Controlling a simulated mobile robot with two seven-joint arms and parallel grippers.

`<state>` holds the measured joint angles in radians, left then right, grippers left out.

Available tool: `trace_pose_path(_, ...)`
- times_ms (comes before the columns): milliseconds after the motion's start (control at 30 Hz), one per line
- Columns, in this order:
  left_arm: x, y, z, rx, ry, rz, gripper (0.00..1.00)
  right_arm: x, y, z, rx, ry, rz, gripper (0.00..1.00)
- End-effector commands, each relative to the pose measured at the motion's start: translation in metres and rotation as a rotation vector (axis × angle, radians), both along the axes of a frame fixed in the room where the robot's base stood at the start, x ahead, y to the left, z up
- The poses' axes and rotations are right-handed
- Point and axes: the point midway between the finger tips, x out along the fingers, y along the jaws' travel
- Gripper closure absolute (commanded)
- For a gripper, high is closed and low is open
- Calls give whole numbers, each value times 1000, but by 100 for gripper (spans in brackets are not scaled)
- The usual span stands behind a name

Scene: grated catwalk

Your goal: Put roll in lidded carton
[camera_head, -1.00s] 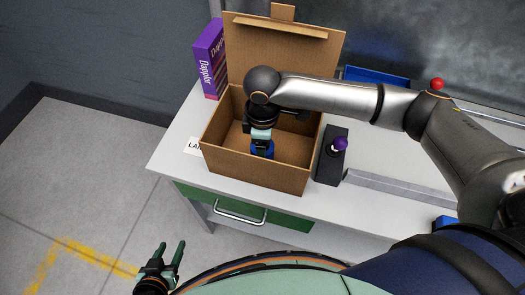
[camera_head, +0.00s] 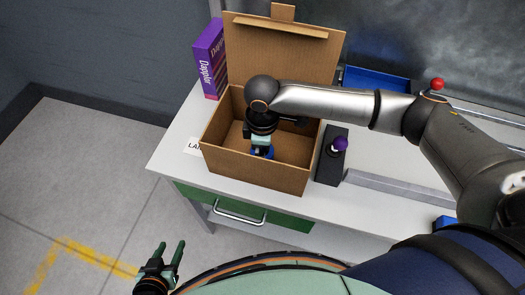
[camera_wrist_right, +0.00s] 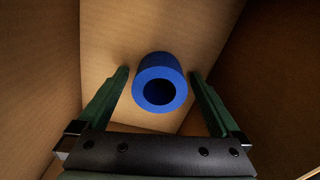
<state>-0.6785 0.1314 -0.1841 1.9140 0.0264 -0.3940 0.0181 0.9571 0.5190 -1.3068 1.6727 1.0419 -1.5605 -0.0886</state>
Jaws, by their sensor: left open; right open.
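The open carton (camera_head: 245,171) stands on the bench with its flap lid (camera_head: 285,55) raised at the back. The blue roll (camera_wrist_right: 160,83), a short hollow tube, is inside the carton on its bottom, its open end facing the wrist camera. In the head view only a bit of the roll (camera_head: 262,153) shows below my right gripper (camera_head: 262,143). My right gripper reaches down into the carton. In the wrist view its fingers (camera_wrist_right: 158,72) are open on either side of the roll, with gaps at both. My left gripper (camera_head: 171,256) is open and empty, in front of the bench.
A purple box (camera_head: 209,59) stands behind the carton at left. A dark block with a purple knob (camera_head: 332,155) is close to the carton's right side. A blue tray (camera_head: 377,79) lies at the back. A grey bar (camera_head: 398,192) runs along the bench's front right.

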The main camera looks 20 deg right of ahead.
Motion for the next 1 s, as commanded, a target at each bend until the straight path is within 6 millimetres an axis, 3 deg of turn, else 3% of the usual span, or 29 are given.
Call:
trace_pose_path(167, 0, 0, 0, 0, 0, 0, 50, 0, 0, 10, 1, -1, 1, 0)
trace_pose_path(700, 0, 0, 8, 0, -1, 0, 50, 1, 0, 111, 1, -2, 0, 0)
trace_pose_path(1000, 0, 0, 8, 0, -1, 0, 50, 0, 0, 124, 1, 1, 0, 0)
